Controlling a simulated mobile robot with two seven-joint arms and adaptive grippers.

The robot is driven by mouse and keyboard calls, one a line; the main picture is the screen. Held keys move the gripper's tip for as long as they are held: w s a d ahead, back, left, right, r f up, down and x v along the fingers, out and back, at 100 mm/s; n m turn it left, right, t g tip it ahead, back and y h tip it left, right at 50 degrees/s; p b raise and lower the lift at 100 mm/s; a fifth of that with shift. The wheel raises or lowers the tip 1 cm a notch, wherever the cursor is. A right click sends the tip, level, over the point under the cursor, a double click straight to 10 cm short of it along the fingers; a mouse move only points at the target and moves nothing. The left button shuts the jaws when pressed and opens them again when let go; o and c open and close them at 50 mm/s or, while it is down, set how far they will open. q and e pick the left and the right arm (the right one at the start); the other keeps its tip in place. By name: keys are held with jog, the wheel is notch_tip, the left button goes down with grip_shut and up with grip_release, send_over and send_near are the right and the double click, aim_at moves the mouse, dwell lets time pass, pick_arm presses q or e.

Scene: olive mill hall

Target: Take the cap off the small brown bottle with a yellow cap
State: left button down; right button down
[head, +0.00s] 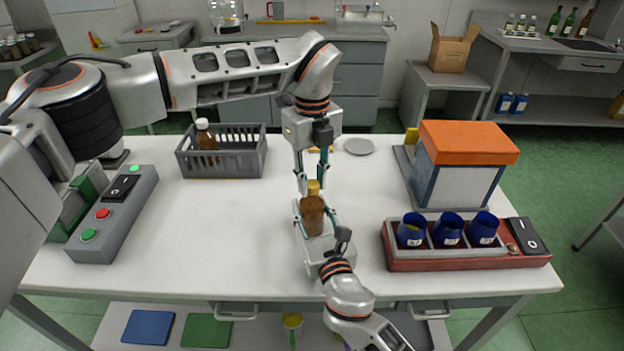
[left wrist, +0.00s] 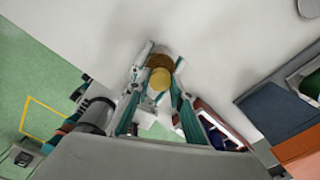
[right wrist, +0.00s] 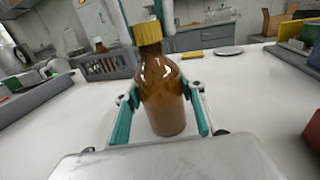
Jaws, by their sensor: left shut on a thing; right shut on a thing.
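The small brown bottle (head: 312,214) stands upright above the white table near its middle. Its yellow cap (head: 313,187) sits on the neck, as the right wrist view also shows (right wrist: 147,33). My right gripper (right wrist: 162,95) is shut on the bottle's body from the front, one finger on each side. My left gripper (head: 314,182) comes from above and is shut on the cap, its fingers on either side. The left wrist view looks down on the cap (left wrist: 159,79) and a part of the brown bottle (left wrist: 158,61).
A grey crate (head: 240,163) with another brown bottle (head: 206,142) stands at back left. A control box (head: 117,222) is at left. An orange-topped machine (head: 462,165) and a red tray (head: 465,262) with blue cups are at right. A grey disc (head: 359,147) lies behind.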

aim_at(312, 184)
pick_arm(q)
jog(key=n, duration=0.3)
jog(key=shift+r, duration=0.4)
dwell(0.5)
jog(key=shift+r, duration=0.7)
jog(key=shift+r, duration=0.15)
jog(key=shift+r, duration=1.85)
pick_arm(e)
jog(key=c, duration=1.2)
grip_release()
